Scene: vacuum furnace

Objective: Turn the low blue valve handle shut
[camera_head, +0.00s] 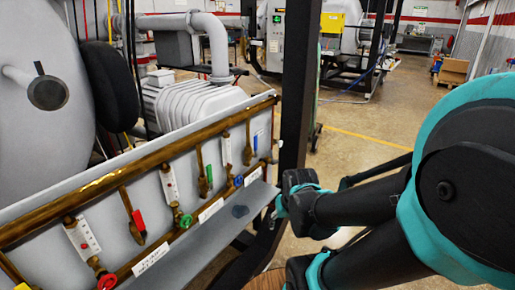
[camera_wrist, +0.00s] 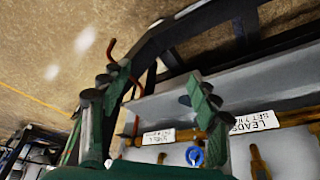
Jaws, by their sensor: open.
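The low blue valve handle (camera_head: 238,181) is a small round knob near the bottom of the pipe panel in the head view. In the wrist view it shows as a blue ring (camera_wrist: 194,156), near the base of the right finger. My gripper (camera_wrist: 157,84) is open, its two green and dark fingers spread apart with nothing between them. The blue handle is apart from the fingertips as far as I can see. In the head view my arm comes in from the right, and its end is beside the panel's right end.
A red knob (camera_head: 107,281), a green knob (camera_head: 186,221) and colored levers sit along the same panel (camera_head: 150,200). A grey ledge (camera_head: 215,228) runs below it. A black post (camera_head: 297,90) stands near the panel's right end. Open floor (camera_head: 365,125) lies behind.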

